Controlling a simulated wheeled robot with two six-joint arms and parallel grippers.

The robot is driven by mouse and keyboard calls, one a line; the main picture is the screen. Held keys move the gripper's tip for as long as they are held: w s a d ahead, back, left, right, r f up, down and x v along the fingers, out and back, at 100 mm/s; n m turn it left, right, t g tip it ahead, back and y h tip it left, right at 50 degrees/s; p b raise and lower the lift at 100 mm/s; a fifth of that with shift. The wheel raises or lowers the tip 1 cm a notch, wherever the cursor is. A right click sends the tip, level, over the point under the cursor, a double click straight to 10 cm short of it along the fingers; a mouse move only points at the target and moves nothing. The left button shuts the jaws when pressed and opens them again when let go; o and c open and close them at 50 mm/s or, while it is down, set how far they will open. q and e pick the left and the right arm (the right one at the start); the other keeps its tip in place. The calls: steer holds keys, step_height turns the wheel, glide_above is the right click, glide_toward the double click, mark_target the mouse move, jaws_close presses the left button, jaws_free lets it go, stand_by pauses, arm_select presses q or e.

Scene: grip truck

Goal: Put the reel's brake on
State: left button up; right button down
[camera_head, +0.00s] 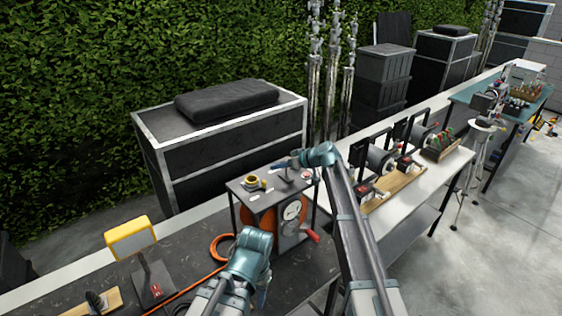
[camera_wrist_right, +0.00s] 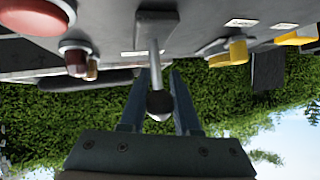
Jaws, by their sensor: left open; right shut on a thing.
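The reel (camera_head: 262,222) is a grey-topped frame around an orange drum, standing on the dark bench. A small lever with a black ball knob (camera_wrist_right: 159,103) rises from a plate on its panel, seen in the right wrist view. My right gripper (camera_wrist_right: 158,82) is shut on this lever, with a finger on each side of the shaft. In the head view my right gripper (camera_head: 283,164) is over the reel's top, and its wrist partly hides the lever. My left gripper (camera_head: 262,295) is open and empty, low in front of the reel.
A red-handled crank (camera_head: 312,236) sticks out of the reel's front. Yellow knobs (camera_wrist_right: 232,52) and a red button (camera_wrist_right: 36,15) sit near the lever. A yellow lamp (camera_head: 130,238) stands on the left. Several spool devices (camera_head: 385,158) line the white table on the right.

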steer(key=shift+f, duration=0.1)
stand_by(0.5)
steer(key=c, duration=0.6)
jaws_free()
steer(key=shift+w, duration=0.1)
steer(key=p+v, duration=0.4)
steer(key=v, duration=0.3)
steer(key=p+v, duration=0.4)
steer(key=v, duration=0.2)
steer(key=shift+d+r, duration=0.15)
steer(key=shift+r, duration=0.3)
